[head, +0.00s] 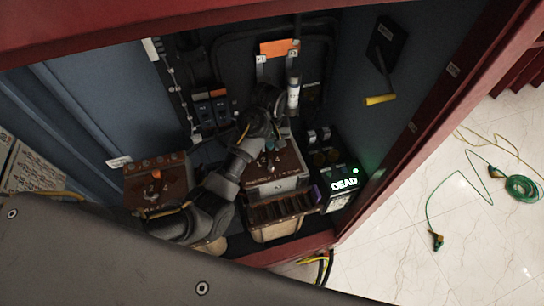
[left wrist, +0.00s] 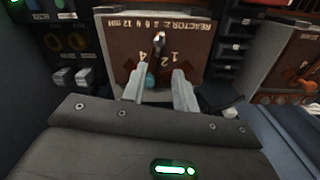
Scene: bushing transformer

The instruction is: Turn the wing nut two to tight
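A brown panel (left wrist: 194,50) lettered REACTOR fills the upper middle of the left wrist view, with numerals and red marks. A metal stud or nut (left wrist: 160,40) stands on it, and a small teal piece (left wrist: 150,79) lies lower down. I cannot tell which is wing nut two. My left gripper (left wrist: 160,78) is open, its two grey fingers apart in front of the panel, with the teal piece between them near the left finger. Contact cannot be made out. In the head view my left gripper (head: 268,143) is over the brown-topped unit (head: 290,170), partly hidden by its wrist. My right gripper is not in view.
Another brown-topped unit (head: 140,187) with orange-red parts stands to the left. A box lit DEAD (head: 345,184) stands to the right. The cabinet's red frame (head: 400,150) bounds the space. A yellow-handled lever (head: 380,99) hangs on the right wall. Green cable (head: 522,188) lies outside.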

